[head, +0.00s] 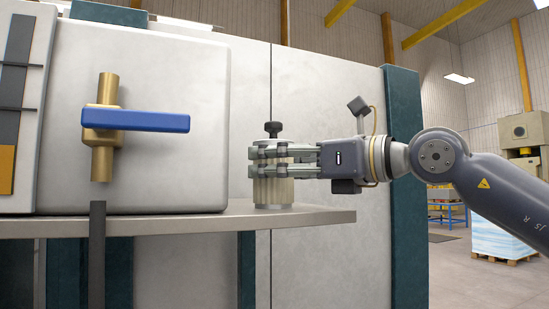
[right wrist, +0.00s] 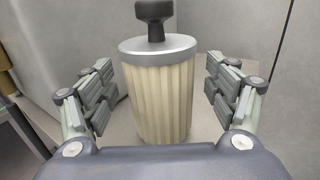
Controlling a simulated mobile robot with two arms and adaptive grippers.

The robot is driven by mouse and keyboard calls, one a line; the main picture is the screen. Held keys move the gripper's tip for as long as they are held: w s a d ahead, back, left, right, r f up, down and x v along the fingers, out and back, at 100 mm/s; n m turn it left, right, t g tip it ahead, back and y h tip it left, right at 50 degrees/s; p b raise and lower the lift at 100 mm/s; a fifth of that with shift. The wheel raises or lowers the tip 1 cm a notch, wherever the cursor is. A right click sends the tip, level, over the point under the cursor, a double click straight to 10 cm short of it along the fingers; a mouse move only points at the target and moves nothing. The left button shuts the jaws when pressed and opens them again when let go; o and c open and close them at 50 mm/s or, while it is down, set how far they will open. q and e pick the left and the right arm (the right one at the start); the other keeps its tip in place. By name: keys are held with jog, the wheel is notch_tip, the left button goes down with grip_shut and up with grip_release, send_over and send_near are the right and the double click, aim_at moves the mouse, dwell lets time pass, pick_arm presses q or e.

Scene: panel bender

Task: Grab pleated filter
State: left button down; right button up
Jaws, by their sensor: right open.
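The pleated filter (head: 272,193) stands upright near the right end of a grey shelf. It is a cream ribbed cylinder with a metal base and a dark knob on top. The right wrist view shows its pleats (right wrist: 158,100) and grey top cap closely. My right gripper (head: 268,160) comes in from the right at the filter's upper part and hides some of it. In the right wrist view its fingers (right wrist: 160,90) are open, one on each side of the filter, with gaps on both sides. My left gripper is not in view.
A white cabinet (head: 150,60) with a brass valve and blue handle (head: 136,120) stands left of the filter. A pale panel wall (head: 330,85) rises behind. A wrapped pallet (head: 503,238) stands far right.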

jog(key=shift+x, duration=0.95)
jog(key=shift+d+f, duration=0.1)
jog(key=shift+d, duration=0.05)
jog(key=shift+c, duration=0.4)
jog(key=shift+s, duration=0.1)
jog(key=c, duration=1.2)
jog(key=shift+c, duration=0.2)
